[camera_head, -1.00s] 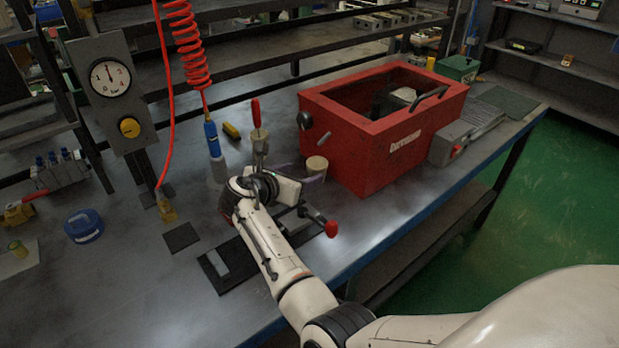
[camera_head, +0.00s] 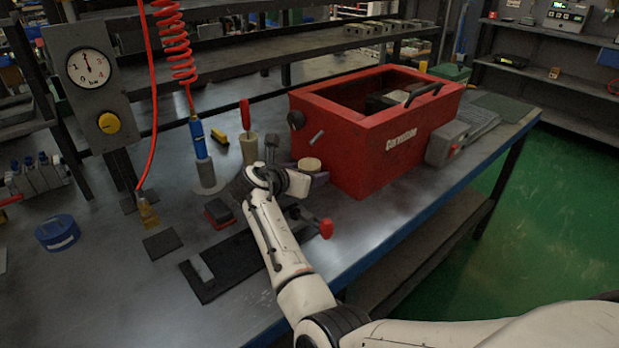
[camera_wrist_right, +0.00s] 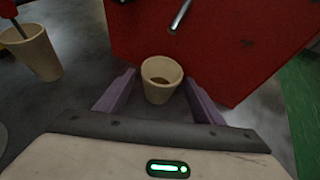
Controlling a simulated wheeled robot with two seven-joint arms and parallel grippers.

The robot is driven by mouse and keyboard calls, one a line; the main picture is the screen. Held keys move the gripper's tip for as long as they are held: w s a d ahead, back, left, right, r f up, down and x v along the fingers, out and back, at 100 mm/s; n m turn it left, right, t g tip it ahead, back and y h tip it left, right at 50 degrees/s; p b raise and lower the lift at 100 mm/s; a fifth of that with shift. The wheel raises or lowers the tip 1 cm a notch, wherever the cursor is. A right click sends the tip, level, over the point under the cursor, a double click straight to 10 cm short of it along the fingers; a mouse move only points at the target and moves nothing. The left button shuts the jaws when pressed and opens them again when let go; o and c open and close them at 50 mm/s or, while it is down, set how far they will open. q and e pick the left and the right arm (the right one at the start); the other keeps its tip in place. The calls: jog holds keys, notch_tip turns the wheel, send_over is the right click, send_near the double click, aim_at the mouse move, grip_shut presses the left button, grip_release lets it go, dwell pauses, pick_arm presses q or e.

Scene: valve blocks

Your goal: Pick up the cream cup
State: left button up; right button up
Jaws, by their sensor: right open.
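A small cream cup (camera_head: 309,164) stands on the bench in front of the red box, partly hidden by my right gripper (camera_head: 307,174). In the right wrist view the cream cup (camera_wrist_right: 161,82) is upright, with its open top and darker inside showing. My right gripper (camera_wrist_right: 160,92) is open, with its purple fingers on either side of the cup. I cannot tell whether they touch it. A second, taller cream cup (camera_head: 249,150) holds a red-handled tool and stands to the left; it also shows in the right wrist view (camera_wrist_right: 36,55). My left gripper is out of view.
The red box (camera_head: 385,148) stands close behind the cup. A blue tool in a stand (camera_head: 199,150), a black plate with a red-knobbed lever (camera_head: 326,229) and a blue round tin (camera_head: 57,233) are on the bench. The front left of the bench is clear.

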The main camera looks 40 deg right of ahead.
jog(key=c, duration=1.2)
jog(key=shift+r, duration=0.15)
